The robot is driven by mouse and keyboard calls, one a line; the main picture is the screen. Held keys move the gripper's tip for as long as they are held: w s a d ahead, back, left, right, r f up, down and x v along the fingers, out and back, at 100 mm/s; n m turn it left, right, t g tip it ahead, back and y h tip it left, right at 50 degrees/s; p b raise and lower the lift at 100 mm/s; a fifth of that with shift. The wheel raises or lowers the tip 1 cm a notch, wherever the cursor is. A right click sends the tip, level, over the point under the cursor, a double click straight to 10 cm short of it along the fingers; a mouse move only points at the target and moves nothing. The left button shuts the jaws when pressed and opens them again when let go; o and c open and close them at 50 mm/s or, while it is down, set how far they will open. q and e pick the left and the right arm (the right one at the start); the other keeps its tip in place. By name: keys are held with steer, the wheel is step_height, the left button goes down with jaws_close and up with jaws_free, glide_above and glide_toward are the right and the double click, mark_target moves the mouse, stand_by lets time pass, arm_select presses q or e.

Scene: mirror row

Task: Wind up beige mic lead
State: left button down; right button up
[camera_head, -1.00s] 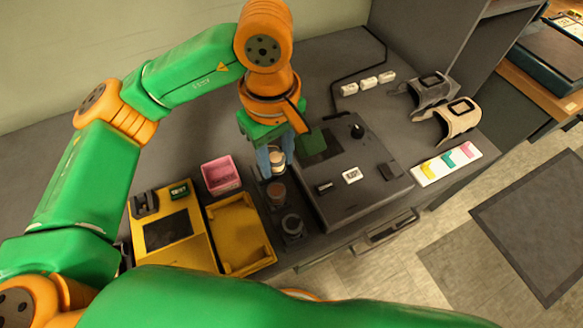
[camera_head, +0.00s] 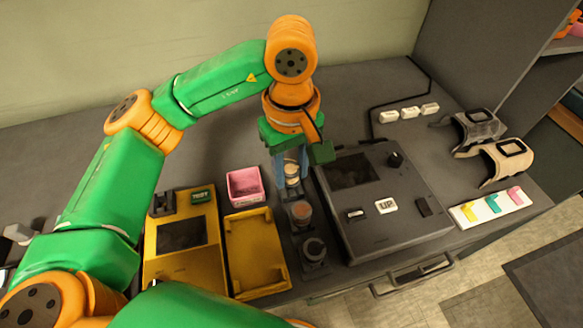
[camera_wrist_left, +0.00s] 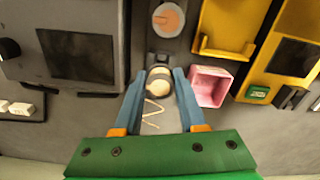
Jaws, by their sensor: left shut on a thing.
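A beige-topped round knob or reel (camera_wrist_left: 159,82) sits at the back of a row of round pieces on dark mounts, and also shows in the head view (camera_head: 292,171). A thin beige zigzag lead (camera_wrist_left: 152,112) lies beside it, between the fingers in the left wrist view. My left gripper (camera_wrist_left: 160,76) points down, its blue fingers shut on the beige knob from both sides; it is also in the head view (camera_head: 291,168). In the head view the fingers partly hide the knob. My right gripper is not in view.
An orange-topped knob (camera_head: 301,212) and a grey one (camera_head: 314,248) stand in front. A pink box (camera_head: 245,187), yellow tray (camera_head: 257,255) and yellow tester (camera_head: 182,240) are left. A dark console (camera_head: 380,205) is close on the right. White blocks, cuffs and a colour strip lie farther right.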

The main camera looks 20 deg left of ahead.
arm_select(q)
steer(key=shift+f, duration=0.15)
steer(key=shift+f+b, duration=1.05)
steer(key=shift+b, duration=0.1)
stand_by(0.4)
